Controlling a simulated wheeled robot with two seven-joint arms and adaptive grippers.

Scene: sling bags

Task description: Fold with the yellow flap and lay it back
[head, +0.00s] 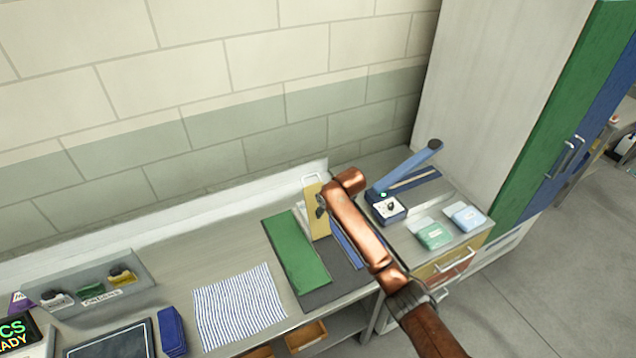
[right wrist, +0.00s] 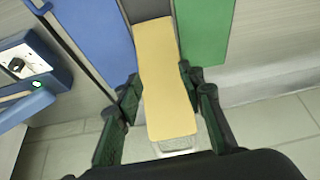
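The yellow flap (head: 317,215) stands raised from the dark grey middle of a folding piece, with a pale loop handle (head: 311,178) at its top end. A green panel (head: 296,250) lies to its left and a blue panel (head: 347,245) to its right. In the right wrist view the yellow flap (right wrist: 160,70) runs between the fingers of my right gripper (right wrist: 159,82), which touch its two long edges. The green panel (right wrist: 203,30) and blue panel (right wrist: 95,35) lie on either side. My copper-coloured right arm hides part of the piece in the head view. My left gripper is not in view.
A striped cloth (head: 238,305) lies left of the piece. A blue-armed device (head: 390,205) and green and pale blue packs (head: 434,236) stand to the right. A grey tray (head: 95,285) is at far left. The wall rises behind the bench.

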